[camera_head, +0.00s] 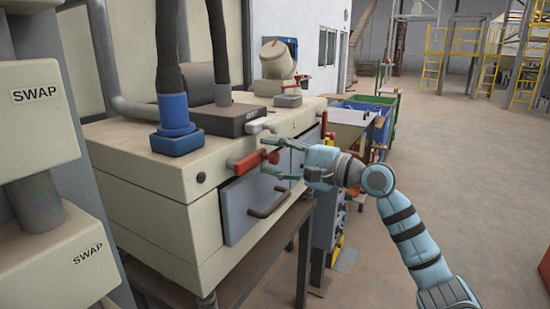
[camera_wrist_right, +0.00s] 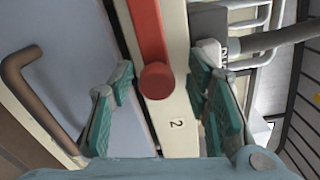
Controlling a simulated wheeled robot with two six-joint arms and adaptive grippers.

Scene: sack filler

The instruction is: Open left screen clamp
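The left screen clamp is a red lever (camera_head: 248,163) on the front top edge of the cream machine box, above a grey drawer-like screen panel (camera_head: 240,207). In the right wrist view the red lever (camera_wrist_right: 147,35) runs down from the top and ends in a round red knob (camera_wrist_right: 156,80). My right gripper (camera_head: 276,157) is open at the lever's knob end. Its green-padded fingers (camera_wrist_right: 163,108) stand on either side of the knob, with visible gaps on both sides. My left gripper is not in view.
The panel has a brown handle (camera_head: 270,203), which also shows in the right wrist view (camera_wrist_right: 30,85). A second red lever (camera_head: 323,126) is farther along the box. Cream SWAP boxes (camera_head: 75,262) are at left; open floor lies right.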

